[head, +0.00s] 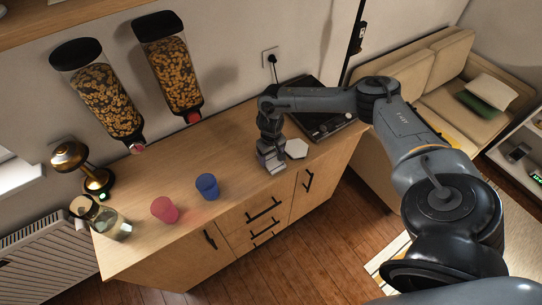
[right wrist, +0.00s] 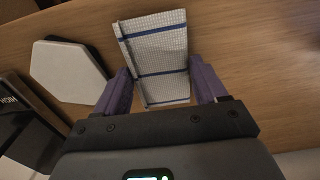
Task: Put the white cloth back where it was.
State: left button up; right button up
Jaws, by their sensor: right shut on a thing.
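The cloth is mostly hidden there by the gripper. I cannot tell whether the cloth touches the counter. My left gripper is not in view.
The white hexagonal piece (head: 296,148) lies close beside my right gripper, with a black hob (head: 322,122) behind it. A blue cup (head: 207,186), a pink cup (head: 165,209), a glass jar (head: 108,224) and a lamp (head: 70,158) stand leftward. The counter (head: 225,150) is clear between cups and gripper.

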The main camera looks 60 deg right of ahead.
aim_at(271, 158)
jog(key=shift+f, duration=0.15)
jog(key=o, duration=1.1)
jog(key=shift+r, duration=0.35)
notch_tip(271, 158, up, 12)
jog(key=p, duration=0.2)
jog(key=shift+f, duration=0.15)
